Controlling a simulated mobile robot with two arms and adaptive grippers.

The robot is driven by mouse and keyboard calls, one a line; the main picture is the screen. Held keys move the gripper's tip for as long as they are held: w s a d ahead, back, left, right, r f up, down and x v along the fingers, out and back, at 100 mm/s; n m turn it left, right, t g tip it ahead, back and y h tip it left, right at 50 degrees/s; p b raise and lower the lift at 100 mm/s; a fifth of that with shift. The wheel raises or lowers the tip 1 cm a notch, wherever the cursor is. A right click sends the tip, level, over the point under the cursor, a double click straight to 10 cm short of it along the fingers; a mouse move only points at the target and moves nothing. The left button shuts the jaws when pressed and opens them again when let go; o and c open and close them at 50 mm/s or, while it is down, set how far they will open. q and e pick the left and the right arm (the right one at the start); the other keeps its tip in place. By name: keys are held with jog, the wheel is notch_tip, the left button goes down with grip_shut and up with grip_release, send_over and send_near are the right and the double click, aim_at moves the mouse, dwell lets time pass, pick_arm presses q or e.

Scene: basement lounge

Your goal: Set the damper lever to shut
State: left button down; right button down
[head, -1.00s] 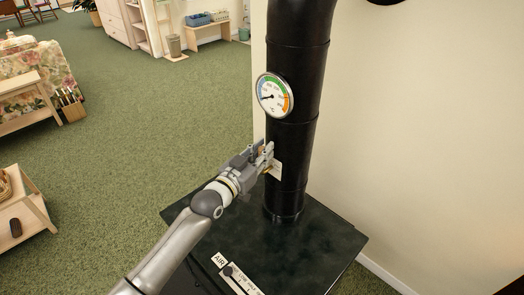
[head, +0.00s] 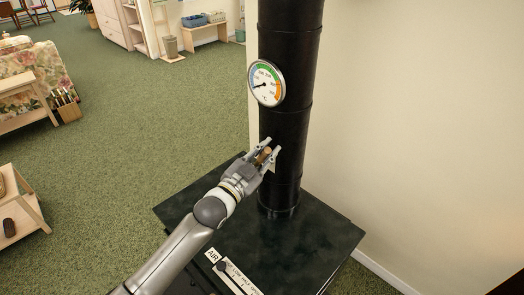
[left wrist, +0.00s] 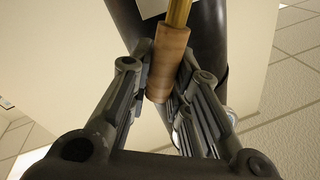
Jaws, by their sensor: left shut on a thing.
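The damper lever has a wooden handle (head: 263,156) on a brass rod, at the front of the black stove pipe (head: 286,130). In the left wrist view the handle (left wrist: 168,65) lies between the two fingers, with the brass rod (left wrist: 179,12) running on past it towards the pipe. My left gripper (head: 266,152) is shut on the wooden handle. A pale label plate (head: 274,164) sits behind the gripper, partly hidden, and its markings cannot be read. My right gripper is not in view.
A round dial gauge (head: 266,83) is on the pipe above the gripper. The dark stove top (head: 310,235) lies below, with an air slider (head: 222,266) at its front edge. The pale wall (head: 420,130) is close on the right. Green carpet is open on the left.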

pick_arm(q)
jog(key=s+d+f+m+g+h+b, duration=0.1)
jog(key=s+d+f+m+h+b, duration=0.2)
jog(key=f+m+b, duration=0.4)
jog(key=shift+f+m+b, duration=0.2)
jog(key=shift+m+b, duration=0.95)
jog(key=shift+m, duration=2.45)
jog(key=c, duration=1.3)
grip_release()
jog(key=shift+c, duration=0.2)
jog(key=shift+f, duration=0.1)
